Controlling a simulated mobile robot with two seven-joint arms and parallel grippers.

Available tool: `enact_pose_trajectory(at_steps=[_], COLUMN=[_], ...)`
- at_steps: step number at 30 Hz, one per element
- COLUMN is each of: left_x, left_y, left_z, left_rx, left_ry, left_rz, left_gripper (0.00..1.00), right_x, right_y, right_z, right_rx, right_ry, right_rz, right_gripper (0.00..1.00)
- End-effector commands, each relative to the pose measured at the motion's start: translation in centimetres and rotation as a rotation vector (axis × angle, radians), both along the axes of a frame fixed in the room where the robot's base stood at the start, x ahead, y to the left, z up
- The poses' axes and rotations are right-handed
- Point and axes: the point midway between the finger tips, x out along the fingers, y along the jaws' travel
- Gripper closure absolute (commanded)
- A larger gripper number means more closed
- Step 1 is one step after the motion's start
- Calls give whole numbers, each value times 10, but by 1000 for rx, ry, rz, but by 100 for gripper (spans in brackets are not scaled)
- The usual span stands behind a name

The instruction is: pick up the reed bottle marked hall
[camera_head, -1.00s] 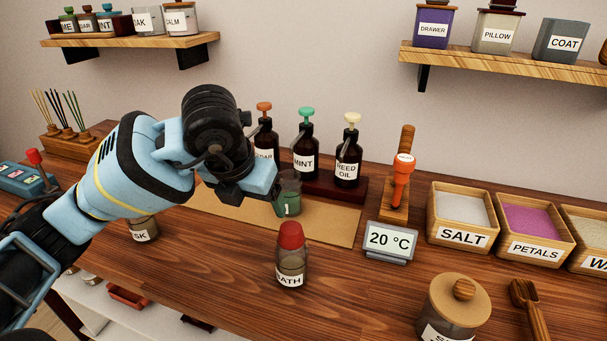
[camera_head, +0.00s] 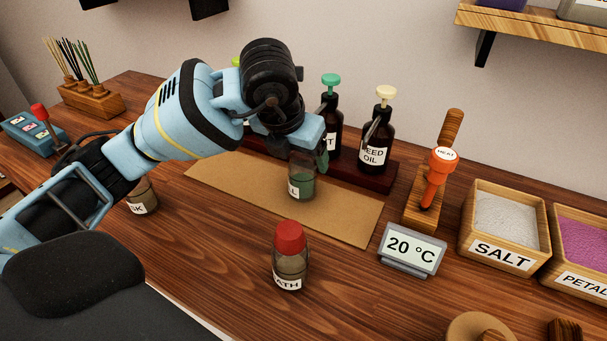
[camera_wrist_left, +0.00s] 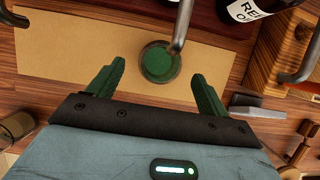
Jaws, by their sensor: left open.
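A small clear glass bottle with green liquid (camera_head: 300,187) stands upright on the tan mat (camera_head: 345,222). Only the end of its label shows, an "L"; the rest is hidden. In the left wrist view the bottle (camera_wrist_left: 158,64) shows from above as a round green shape, between and slightly beyond the fingertips. My left gripper (camera_head: 308,157) is open at the bottle's upper part, its green fingers (camera_wrist_left: 158,72) apart on either side. One finger shows just right of the bottle; I cannot tell whether either touches. My right gripper is not in view.
Dark pump bottles, including reed oil (camera_head: 376,135), stand on a dark red stand (camera_head: 378,178) just behind. A red-capped bath bottle (camera_head: 290,258) stands in front.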

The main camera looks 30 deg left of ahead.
Motion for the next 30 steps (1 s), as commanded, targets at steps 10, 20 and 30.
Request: enact_pose_trajectory(at_steps=[10, 20, 30], left_x=[9, 19, 19], left_y=[1, 2, 2], left_z=[-26, -49, -49], left_rx=[0, 0, 0], left_ry=[2, -2, -2], left_rz=[2, 1, 1], left_gripper=[21, 21, 45], right_x=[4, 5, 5], right_y=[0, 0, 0], right_z=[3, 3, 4], right_rx=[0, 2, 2], right_ry=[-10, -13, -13], right_rz=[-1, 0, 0], right_gripper=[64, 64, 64])
